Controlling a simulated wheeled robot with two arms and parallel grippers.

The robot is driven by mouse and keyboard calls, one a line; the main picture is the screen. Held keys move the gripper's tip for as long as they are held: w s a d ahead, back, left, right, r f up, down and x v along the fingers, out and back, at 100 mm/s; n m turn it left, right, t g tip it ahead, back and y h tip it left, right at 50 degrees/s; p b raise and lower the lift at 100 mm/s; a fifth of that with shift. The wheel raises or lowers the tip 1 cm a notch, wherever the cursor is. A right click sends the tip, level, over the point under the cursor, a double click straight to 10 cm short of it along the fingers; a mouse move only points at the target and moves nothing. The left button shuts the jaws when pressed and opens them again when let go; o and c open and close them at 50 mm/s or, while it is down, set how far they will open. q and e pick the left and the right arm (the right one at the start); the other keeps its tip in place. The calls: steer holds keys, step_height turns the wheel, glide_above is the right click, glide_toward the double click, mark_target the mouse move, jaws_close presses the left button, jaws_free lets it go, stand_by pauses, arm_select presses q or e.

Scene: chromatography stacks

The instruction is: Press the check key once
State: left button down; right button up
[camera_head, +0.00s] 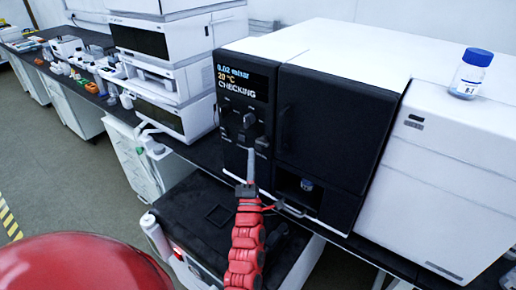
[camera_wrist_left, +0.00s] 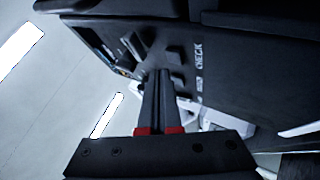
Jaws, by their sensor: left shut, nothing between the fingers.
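The instrument's black control panel (camera_head: 244,105) carries a lit display (camera_head: 241,82) reading "0.02 mbar", "20 °C" and "CHECKING". Several dark keys sit below the display. In the left wrist view the word CHECK (camera_wrist_left: 199,55) is printed on the panel beside a dark key (camera_wrist_left: 174,53). My left gripper (camera_head: 250,150) is shut and empty, its tips close to the lower keys. In the left wrist view the shut fingers (camera_wrist_left: 161,72) point at the panel near the keys; I cannot tell whether they touch one. My right gripper is not in view.
A stack of white modules (camera_head: 160,60) stands left of the instrument. A clear bottle with a blue cap (camera_head: 471,73) stands on the white unit at right. A small vial (camera_head: 307,184) sits in the recess below the black door (camera_head: 330,125). Small items line the bench at far left.

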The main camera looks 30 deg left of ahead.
arm_select(q)
steer(key=s+b, duration=0.1)
steer(key=s, duration=0.3)
steer(key=shift+s+a, duration=0.15)
steer(key=shift+s, duration=0.2)
stand_by(0.6)
